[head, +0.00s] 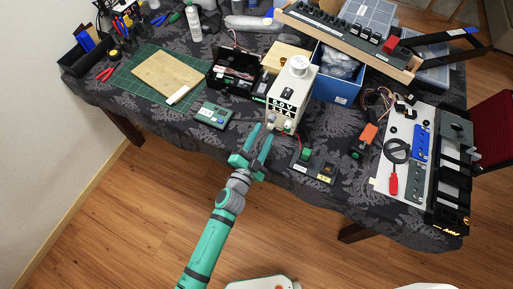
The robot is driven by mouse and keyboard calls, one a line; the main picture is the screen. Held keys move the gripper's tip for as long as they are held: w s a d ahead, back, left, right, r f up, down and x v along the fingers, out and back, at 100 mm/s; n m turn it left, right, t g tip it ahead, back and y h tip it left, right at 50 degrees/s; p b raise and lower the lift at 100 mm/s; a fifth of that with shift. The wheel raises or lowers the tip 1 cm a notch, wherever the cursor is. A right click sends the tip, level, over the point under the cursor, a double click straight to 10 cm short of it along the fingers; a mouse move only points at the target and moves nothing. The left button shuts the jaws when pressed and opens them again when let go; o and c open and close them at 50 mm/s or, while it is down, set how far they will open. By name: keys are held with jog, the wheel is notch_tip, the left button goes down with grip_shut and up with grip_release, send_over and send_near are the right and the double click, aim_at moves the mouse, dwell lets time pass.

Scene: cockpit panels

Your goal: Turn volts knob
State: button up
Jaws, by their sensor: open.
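A cream power supply (283,117) stands upright near the table's front edge, with a black display (285,106) that seems to read 6.0 V and about 1.1 A. Two small knobs sit low on its front face, a left one (272,118) and a right one (288,126). Their labels are too small to read, so I cannot tell which is the volts knob. My green gripper (263,132) is open and empty, its fingers pointing at the lower left of the supply's front. It appears apart from both knobs, though the depth gap is hard to judge.
A grey-green meter (213,115) lies left of the supply. A black toolbox (234,72) and a blue bin (338,85) stand behind. A small dark panel (314,166) lies to the right at the front edge. Bare tablecloth (180,125) shows at front left.

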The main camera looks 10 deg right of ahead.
jog(key=shift+v, duration=2.85)
jog(key=s+a+f+n+y, duration=0.1)
jog(key=s+a+n+y, duration=0.15)
jog(key=s+a, duration=0.45)
jog(key=s+a+f+n+y, duration=0.15)
jog(key=s+n, duration=0.25)
jog(key=s, duration=0.7)
jog(key=s+d+r+n+y, duration=0.2)
jog(key=s+r+n+y, duration=0.4)
jog(key=s, duration=0.6)
jog(key=n, duration=0.2)
jog(key=shift+r+n, duration=0.2)
jog(key=shift+n, duration=0.15)
